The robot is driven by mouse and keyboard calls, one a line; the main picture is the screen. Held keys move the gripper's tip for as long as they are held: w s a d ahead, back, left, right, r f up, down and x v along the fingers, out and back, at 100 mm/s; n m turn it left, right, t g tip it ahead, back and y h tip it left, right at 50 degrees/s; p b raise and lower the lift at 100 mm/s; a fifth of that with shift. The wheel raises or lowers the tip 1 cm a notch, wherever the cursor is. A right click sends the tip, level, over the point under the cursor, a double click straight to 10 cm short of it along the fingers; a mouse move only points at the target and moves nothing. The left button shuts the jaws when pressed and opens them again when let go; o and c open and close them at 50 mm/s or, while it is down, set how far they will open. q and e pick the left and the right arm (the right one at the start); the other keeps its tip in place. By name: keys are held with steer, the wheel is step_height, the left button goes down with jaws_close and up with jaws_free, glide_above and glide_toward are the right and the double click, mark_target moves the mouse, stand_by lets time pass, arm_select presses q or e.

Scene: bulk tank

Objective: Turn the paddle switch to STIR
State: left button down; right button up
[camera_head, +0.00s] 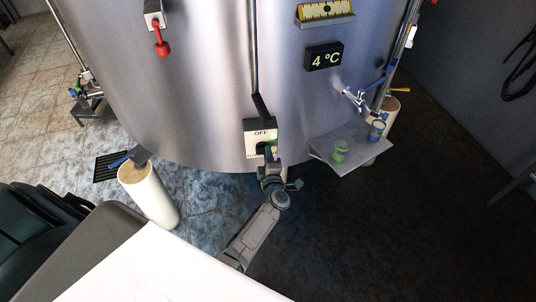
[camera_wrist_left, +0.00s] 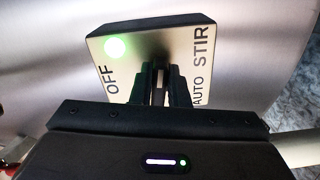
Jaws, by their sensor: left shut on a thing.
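In the left wrist view the plate (camera_wrist_left: 188,45) shows OFF at left, and AUTO and STIR at right. A green light glows near OFF. My left gripper (camera_head: 266,158) is at the plate's lower part, and its dark fingers (camera_wrist_left: 158,88) are shut on the paddle (camera_wrist_left: 158,82). The fingers hide most of the paddle, so I cannot tell exactly which label it points to. My right gripper is not in view.
A red-handled valve (camera_head: 161,42) hangs at upper left. A 4 °C display (camera_head: 324,56) is above right. A cream tank leg (camera_head: 148,195) stands at left.

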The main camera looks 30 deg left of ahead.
arm_select(q)
steer(key=shift+a, duration=0.1)
steer(key=c, duration=1.4)
jaws_free()
steer(key=b+v, duration=0.3)
steer(key=v, duration=0.7)
steer(key=shift+s+d, duration=0.25)
steer(key=shift+s, duration=0.05)
